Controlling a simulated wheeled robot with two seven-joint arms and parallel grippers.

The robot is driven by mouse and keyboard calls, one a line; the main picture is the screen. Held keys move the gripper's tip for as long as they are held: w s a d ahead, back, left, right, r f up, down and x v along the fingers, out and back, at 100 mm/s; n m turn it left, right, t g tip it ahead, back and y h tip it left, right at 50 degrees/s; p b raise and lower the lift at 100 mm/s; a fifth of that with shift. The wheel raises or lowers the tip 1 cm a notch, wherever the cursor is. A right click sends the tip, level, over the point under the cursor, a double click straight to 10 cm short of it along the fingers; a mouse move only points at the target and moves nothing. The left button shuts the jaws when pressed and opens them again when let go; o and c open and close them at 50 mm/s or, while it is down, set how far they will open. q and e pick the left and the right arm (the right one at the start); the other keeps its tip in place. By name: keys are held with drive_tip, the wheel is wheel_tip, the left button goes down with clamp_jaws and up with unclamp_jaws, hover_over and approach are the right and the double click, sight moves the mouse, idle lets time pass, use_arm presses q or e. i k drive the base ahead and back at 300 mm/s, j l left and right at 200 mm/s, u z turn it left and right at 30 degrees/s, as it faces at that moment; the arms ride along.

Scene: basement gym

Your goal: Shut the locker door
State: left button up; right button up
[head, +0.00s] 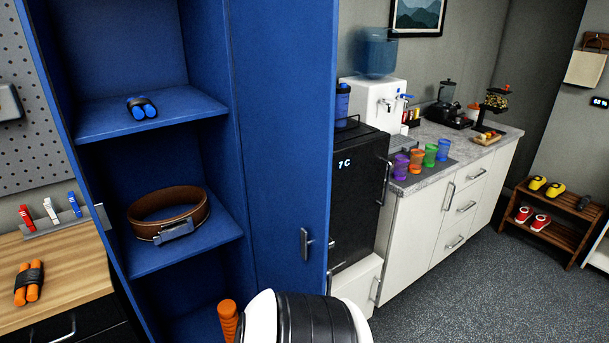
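The blue locker (233,175) stands in the left half of the head view with its front open. Its door (285,120) stands swung out on the right side, with a small grey handle (304,243) low near its free edge. Inside, the upper shelf (190,106) bears a blue and black rolled item (141,108). The shelf below (225,232) bears a brown belt with a metal buckle (170,217). An orange grip-like thing (228,322) shows at the bottom of the locker, partly cut off. Neither of my grippers is in view.
A white and black rounded part, probably mine, covers the bottom middle. A wooden worktop (60,265) stands left of the locker. A black fridge (357,200) and white cabinets (445,220) stand right of the door. Grey floor (490,295) is clear at the lower right.

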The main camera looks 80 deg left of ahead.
sight(284, 52)
drive_tip(key=i+u, duration=0.2)
drive_tip(key=u, duration=0.25)
drive_tip(key=i+u, duration=0.25)
drive_tip(key=u, duration=0.25)
drive_tip(key=i+l+u, duration=0.15)
drive_tip(key=u, duration=0.3)
